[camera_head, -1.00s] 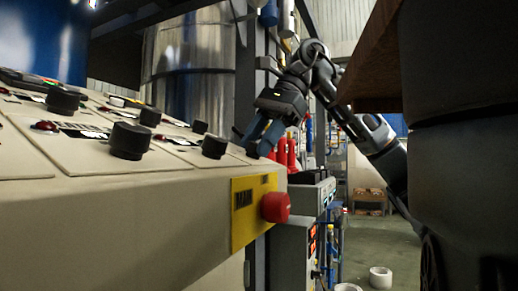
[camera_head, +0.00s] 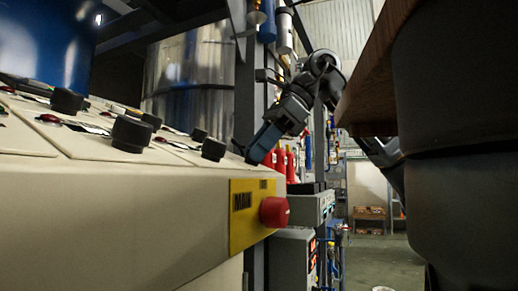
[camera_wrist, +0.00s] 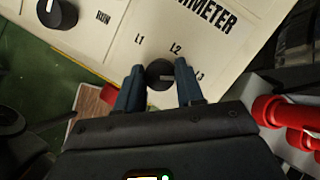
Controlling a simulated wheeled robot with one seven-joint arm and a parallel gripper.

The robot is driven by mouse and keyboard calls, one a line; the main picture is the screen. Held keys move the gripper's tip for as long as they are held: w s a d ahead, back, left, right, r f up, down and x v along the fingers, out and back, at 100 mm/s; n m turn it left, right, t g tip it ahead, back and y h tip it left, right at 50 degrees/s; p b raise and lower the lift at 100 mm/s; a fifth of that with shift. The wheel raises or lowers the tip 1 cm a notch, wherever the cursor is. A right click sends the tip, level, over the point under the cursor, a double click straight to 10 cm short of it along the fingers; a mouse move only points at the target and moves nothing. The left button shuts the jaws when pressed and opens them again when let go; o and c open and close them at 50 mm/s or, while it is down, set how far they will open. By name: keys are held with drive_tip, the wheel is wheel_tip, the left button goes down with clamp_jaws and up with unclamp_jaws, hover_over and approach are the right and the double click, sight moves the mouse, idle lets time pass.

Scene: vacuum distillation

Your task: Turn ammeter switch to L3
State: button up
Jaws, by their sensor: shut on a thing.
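The ammeter switch (camera_wrist: 160,73) is a round black knob on the cream panel, below the partly visible "METER" lettering in the wrist view. The labels L1 (camera_wrist: 139,38), L2 (camera_wrist: 175,48) and L3 (camera_wrist: 198,75) are printed around it. A pale pointer mark shows on the knob, but which label it points to is hard to tell. My gripper (camera_wrist: 160,70) has its two blue fingers on either side of the knob, shut on it. In the head view my gripper (camera_head: 262,146) is at the panel's far right edge, where its fingers hide the knob.
Other black knobs (camera_head: 131,134) stand on the sloping control panel (camera_head: 120,205). A red button (camera_head: 274,211) on a yellow plate (camera_head: 240,228) sticks out of its end face. Red cylinders (camera_head: 281,160) stand just beyond. Another knob (camera_wrist: 57,12) shows at the wrist view's upper left.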

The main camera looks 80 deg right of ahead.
idle(0.3)
drive_tip(key=o, duration=1)
drive_tip(key=shift+p+v, duration=0.8)
drive_tip(key=shift+v, duration=3.15)
